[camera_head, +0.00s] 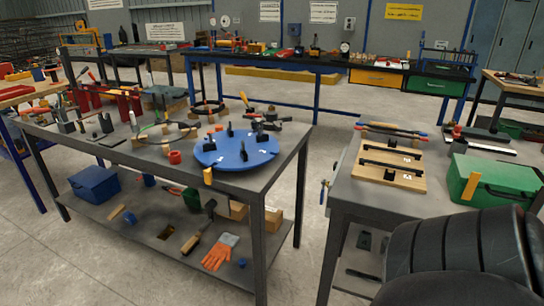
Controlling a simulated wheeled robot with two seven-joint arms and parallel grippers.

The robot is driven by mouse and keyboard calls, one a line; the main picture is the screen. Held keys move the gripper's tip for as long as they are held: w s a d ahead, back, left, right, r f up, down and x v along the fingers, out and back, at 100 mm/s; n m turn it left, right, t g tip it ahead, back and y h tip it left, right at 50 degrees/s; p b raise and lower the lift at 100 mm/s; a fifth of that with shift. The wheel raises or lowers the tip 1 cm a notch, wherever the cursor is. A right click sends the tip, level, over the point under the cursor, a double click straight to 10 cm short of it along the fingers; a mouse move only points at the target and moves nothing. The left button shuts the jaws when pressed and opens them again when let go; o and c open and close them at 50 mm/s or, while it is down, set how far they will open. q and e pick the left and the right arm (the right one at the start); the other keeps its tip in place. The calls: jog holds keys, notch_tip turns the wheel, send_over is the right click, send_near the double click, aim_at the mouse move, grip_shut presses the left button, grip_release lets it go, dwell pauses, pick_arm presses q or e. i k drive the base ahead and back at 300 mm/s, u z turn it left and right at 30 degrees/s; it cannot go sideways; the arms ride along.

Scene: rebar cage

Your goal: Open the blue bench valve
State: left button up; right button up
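A small valve with a blue handle (323,193) is on the left side of the right-hand grey bench (343,205), just below its top edge. It is small in the picture, and I cannot tell whether it is open or shut. Neither of my grippers is in view.
A grey workbench (130,158) on the left carries a blue round plate (237,147) and many tools. Bare floor (305,245) lies between the benches. The right bench holds a green case (495,181) and a wooden board (389,167). A large black rounded shape fills the lower right corner.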

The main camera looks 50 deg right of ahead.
aim_at(323, 192)
jog(key=i, duration=1.5)
jog(key=z, duration=1.4)
jog(key=k, duration=0.85)
jog(key=z, duration=0.1)
